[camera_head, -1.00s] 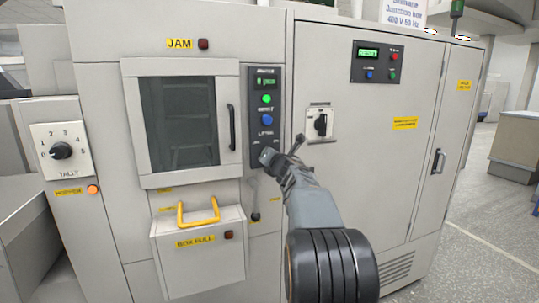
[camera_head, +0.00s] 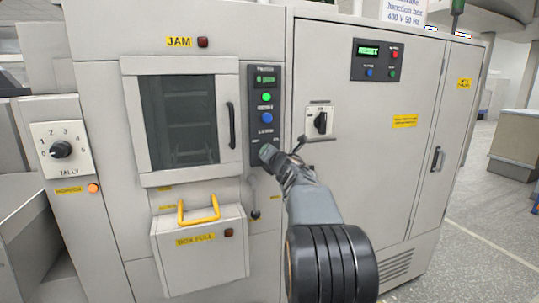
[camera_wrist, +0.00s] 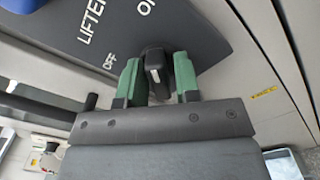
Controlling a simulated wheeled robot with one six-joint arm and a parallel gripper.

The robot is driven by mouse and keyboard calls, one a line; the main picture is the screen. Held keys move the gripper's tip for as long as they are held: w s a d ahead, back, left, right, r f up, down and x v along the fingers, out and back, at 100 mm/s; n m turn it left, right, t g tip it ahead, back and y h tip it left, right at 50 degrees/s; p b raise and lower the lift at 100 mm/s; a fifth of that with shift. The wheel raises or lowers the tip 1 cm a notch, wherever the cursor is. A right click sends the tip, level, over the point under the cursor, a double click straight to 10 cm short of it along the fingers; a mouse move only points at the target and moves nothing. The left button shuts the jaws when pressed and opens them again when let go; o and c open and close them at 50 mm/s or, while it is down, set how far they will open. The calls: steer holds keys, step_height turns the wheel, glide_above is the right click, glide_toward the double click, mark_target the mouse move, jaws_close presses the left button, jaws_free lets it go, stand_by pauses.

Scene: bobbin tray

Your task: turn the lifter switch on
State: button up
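The lifter switch (camera_wrist: 155,67) is a small dark knob on the dark control panel, below the words LIFTER, OFF and ON in the wrist view. My gripper (camera_wrist: 157,80) has its two green fingers on either side of the knob, with only narrow gaps. It looks open around the knob; I cannot make out firm contact. Which label the knob points to is unclear. In the head view my gripper (camera_head: 266,152) is at the lower end of the control panel (camera_head: 254,128) and hides the switch.
A green button and a blue button (camera_head: 267,118) sit above the switch. A window door with a black handle (camera_head: 231,126) is to the left. A black rotary switch (camera_head: 320,123) is on the cabinet to the right. A dark lever (camera_head: 255,214) hangs below.

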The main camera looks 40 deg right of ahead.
steer(key=shift+o, duration=1)
steer(key=b+v, duration=0.1)
steer(key=v, duration=1.2)
steer(key=shift+s, duration=0.4)
steer(key=shift+a, duration=0.1)
